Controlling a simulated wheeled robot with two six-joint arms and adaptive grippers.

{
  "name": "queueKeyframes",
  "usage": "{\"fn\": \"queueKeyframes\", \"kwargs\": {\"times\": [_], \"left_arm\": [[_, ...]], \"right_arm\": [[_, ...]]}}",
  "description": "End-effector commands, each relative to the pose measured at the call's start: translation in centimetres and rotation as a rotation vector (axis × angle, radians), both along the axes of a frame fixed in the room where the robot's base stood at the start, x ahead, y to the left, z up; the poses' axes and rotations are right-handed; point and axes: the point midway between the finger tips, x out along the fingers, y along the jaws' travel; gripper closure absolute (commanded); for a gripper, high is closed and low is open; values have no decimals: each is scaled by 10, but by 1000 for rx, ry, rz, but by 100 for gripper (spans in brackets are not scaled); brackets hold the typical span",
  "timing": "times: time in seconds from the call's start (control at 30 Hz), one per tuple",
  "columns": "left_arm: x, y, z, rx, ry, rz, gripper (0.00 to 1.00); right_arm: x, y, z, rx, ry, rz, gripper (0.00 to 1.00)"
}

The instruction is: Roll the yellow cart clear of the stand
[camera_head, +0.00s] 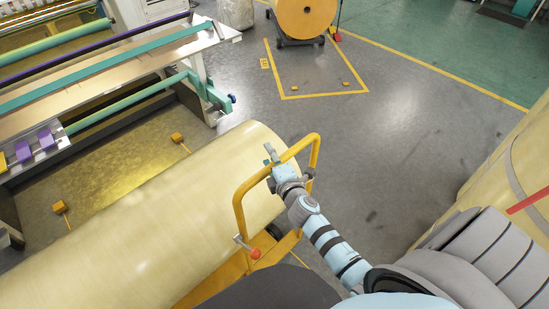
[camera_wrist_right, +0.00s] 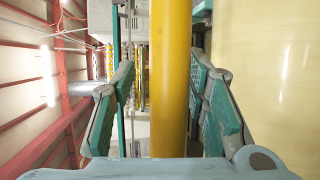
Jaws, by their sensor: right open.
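The yellow cart (camera_head: 208,283) is under or close beside a long cream roll (camera_head: 140,215) in the head view; the roll hides much of it. Its yellow handle (camera_head: 240,207) rises at the roll's near right end. My right gripper (camera_head: 273,157) is at the handle's top bar. In the right wrist view, the yellow bar (camera_wrist_right: 171,80) passes between the fingers of my open right gripper (camera_wrist_right: 171,105), with a gap on each side. My left gripper is not in view. The stand may be the machine frame (camera_head: 205,90) at upper left, but I cannot tell.
Grey floor (camera_head: 370,140) is open to the right of the handle. Another roll (camera_head: 305,15) stands beyond, behind a yellow-taped floor outline (camera_head: 325,94). Large cream rolls (camera_head: 510,150) stand at the right edge. Small yellow blocks (camera_head: 176,137) lie by the machine.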

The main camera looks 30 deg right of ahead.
Motion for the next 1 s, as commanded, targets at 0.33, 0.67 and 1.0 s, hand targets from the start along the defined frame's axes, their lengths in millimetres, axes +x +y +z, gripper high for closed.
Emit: {"fn": "queueKeyframes", "kwargs": {"times": [0.33,0.67,1.0], "left_arm": [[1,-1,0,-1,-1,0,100],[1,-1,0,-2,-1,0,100],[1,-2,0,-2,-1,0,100]], "right_arm": [[-82,18,13,0,9,2,59],[-99,21,16,-1,9,2,59],[-99,21,16,-1,9,2,59]]}}
